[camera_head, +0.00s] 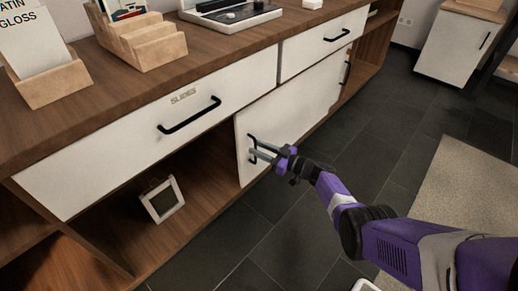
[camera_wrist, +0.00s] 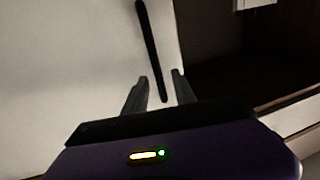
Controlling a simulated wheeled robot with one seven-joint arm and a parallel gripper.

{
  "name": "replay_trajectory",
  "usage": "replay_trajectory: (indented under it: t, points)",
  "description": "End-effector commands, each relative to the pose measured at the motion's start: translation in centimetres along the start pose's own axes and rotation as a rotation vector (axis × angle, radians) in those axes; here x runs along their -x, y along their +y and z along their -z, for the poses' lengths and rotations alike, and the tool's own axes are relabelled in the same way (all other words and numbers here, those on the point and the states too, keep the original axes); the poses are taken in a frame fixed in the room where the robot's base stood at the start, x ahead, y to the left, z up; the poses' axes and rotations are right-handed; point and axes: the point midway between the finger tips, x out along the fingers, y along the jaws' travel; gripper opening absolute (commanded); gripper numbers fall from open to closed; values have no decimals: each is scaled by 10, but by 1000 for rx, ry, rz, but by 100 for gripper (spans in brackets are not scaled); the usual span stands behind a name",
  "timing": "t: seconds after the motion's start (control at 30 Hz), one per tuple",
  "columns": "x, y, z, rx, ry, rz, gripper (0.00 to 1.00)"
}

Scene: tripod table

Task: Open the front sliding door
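The front sliding door (camera_head: 292,108) is a white panel in the lower part of the wooden cabinet, below the drawers. Its black vertical bar handle (camera_head: 250,142) is near the door's left edge. My gripper (camera_head: 253,154) is at the lower part of this handle. In the wrist view the handle (camera_wrist: 148,40) runs down between the two fingers of my gripper (camera_wrist: 160,77), with gaps on both sides. The fingers are apart. Whether a fingertip touches the door face cannot be told.
Left of the door is an open compartment with a small white frame (camera_head: 162,199). White drawers with black handles (camera_head: 190,115) are above. Another black handle (camera_head: 347,72) is at the panel's far right end. Dark tiled floor (camera_head: 270,235) is clear in front; a light rug (camera_head: 455,190) lies right.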

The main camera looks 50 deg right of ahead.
Motion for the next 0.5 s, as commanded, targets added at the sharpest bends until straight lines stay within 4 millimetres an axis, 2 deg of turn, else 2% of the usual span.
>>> replay_trajectory:
  t: [0.33, 0.5]
  points:
    - [52, 1, 3, -3, -1, -4, 32]
    - [71, 0, 1, -1, -1, -2, 32]
